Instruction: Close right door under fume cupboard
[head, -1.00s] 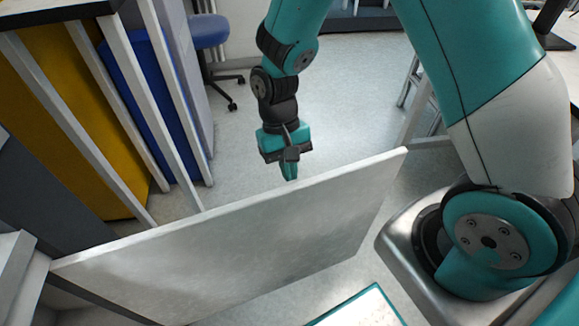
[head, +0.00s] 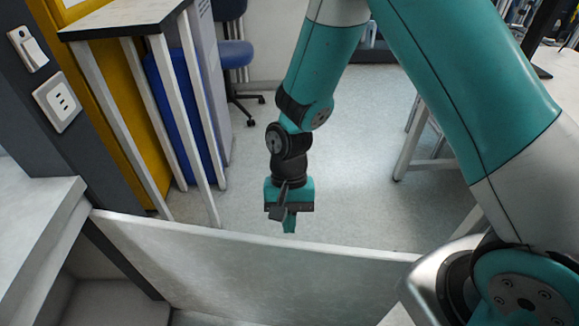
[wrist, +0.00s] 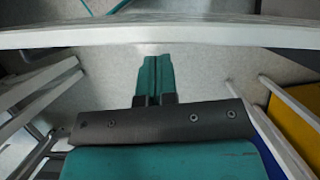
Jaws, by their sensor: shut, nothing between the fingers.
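The door (head: 250,275) is a pale grey-white panel that stands open across the lower part of the head view. Its left end meets the cupboard by the dark post, and its right end runs behind my own base. In the wrist view the door (wrist: 160,35) shows as a band across the top. My gripper (head: 290,228) hangs fingers down on the far side of the door, close to its top edge. Its teal fingers are shut and empty, also in the wrist view (wrist: 154,75). I cannot tell whether they touch the door.
The cupboard's worktop (head: 30,215) and open interior are at lower left. A white-legged table (head: 125,20), a yellow cabinet (head: 100,75) and a blue bin (head: 185,120) stand behind the door. Grey floor (head: 350,150) is clear beyond my gripper.

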